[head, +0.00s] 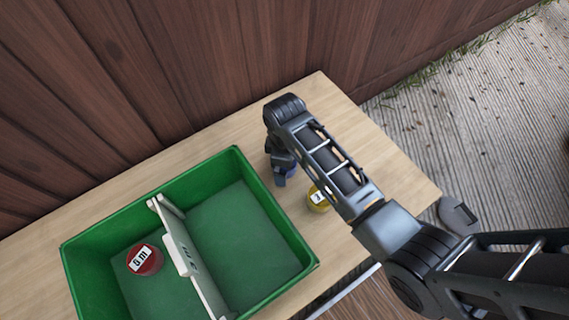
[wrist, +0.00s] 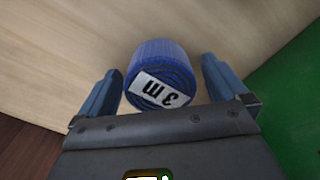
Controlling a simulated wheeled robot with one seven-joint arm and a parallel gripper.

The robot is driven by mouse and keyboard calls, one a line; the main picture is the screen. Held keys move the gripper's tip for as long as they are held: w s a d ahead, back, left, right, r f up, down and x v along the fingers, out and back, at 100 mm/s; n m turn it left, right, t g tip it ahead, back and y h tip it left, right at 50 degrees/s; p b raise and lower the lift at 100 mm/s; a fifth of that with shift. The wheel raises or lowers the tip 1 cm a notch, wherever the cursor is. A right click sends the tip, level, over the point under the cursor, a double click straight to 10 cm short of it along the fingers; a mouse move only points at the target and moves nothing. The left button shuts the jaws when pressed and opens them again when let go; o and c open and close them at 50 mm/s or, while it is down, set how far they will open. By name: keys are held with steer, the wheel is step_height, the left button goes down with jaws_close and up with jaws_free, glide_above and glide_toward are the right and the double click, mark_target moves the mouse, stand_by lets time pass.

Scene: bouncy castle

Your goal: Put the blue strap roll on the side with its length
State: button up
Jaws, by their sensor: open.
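The blue strap roll (wrist: 160,75) shows in the wrist view with a white label reading "3 m", upside down in the picture. It is between the two blue fingers of my gripper (wrist: 161,68), which are open with gaps at both sides of it. In the head view my gripper (head: 281,178) is low over the table, right of the green crate, and I cannot make out the roll there. The green crate (head: 275,217) has a pale divider (head: 187,258) splitting it into left and right sides. Dark lettering on the divider's right face is too small to read surely.
A red roll (head: 145,260) labelled "5 m" lies in the crate's left side. The right side is empty. A yellow roll (head: 318,201) stands on the wooden table (head: 400,190), beside my arm. A wooden fence (head: 190,70) runs behind the table.

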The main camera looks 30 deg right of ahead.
steer(key=shift+r, duration=0.1)
steer(key=c, duration=1.3)
